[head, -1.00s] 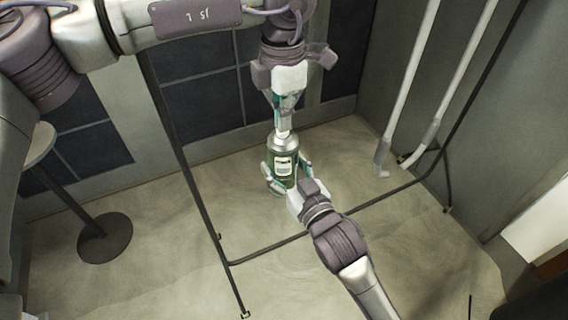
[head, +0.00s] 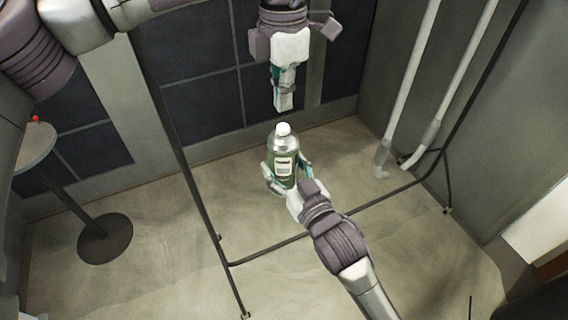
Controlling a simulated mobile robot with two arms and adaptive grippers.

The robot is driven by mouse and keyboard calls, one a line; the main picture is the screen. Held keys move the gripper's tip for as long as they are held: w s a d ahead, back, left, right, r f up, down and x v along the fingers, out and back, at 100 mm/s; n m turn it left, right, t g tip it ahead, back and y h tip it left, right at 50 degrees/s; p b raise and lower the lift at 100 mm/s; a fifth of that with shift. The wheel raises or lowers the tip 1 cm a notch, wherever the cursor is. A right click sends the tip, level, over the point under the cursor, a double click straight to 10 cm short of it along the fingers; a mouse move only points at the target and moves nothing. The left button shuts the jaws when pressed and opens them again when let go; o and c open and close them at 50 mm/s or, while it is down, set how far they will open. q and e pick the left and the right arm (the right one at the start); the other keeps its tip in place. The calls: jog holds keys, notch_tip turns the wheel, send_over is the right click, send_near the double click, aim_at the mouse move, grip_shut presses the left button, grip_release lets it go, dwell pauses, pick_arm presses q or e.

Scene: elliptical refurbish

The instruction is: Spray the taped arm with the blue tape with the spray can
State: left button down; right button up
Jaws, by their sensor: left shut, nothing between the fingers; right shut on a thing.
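A green and silver spray can (head: 283,150) with a white top and a pale label stands upright, held in my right gripper (head: 286,176), which is shut around its body. My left gripper (head: 284,108) is shut and empty, pointing down just above the can's top and apart from it. Two white arms (head: 411,80) (head: 467,84) hang at the right with bent lower ends. Grey bands show near their lower ends; I cannot make out blue tape on either.
A dark metal frame (head: 307,236) runs across the floor and up both sides, near the hanging white arms. A small round table (head: 37,150) at the left bears a tiny red thing (head: 36,119). Dark panelled walls stand behind.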

pick_arm(q)
notch_tip(320, 180, up, 12)
dwell(0.6)
